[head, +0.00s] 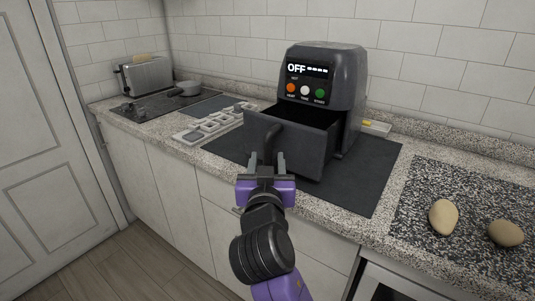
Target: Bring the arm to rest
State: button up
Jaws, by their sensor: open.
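My gripper (267,165) is in the middle of the head view, at the end of my purple and black arm, which reaches up from the bottom. Its jaws are open, one on each side of the lower part of the dark drawer handle (271,143). I cannot tell whether they touch it. The handle belongs to the pulled-out drawer (312,151) of a dark grey air fryer (345,85). The fryer's display reads OFF.
The fryer stands on a dark mat (371,174) on the speckled counter. Two potato-like things (443,217) lie on a speckled board at the right. A grey rack (208,125), a toaster (147,75) and a small pot (188,88) are at the left. Floor (120,272) is clear at lower left.

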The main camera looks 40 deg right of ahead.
jog(key=shift+v, duration=0.9)
jog(key=a+r+n+t+y, duration=0.3)
jog(key=a+n+t+y, duration=0.1)
jog(key=a+n, duration=0.15)
jog(key=s+a+f+n+t+y+p, duration=0.15)
jog(key=s+a+f+n+y, duration=0.25)
jog(key=s+a+f+y, duration=0.45)
jog(key=s+d+f+m+g+h+p, duration=0.1)
jog(key=s+f+g+p, duration=0.1)
jog(key=s, duration=1.4)
jog(key=s+d+f+m+g+h+p, duration=0.1)
jog(key=s+d+f+g+p, duration=0.1)
jog(key=s, duration=1.3)
jog(key=shift+s+d+f+g+p, duration=0.2)
jog(key=shift+s+f+g+p, duration=0.3)
jog(key=shift+f, duration=0.5)
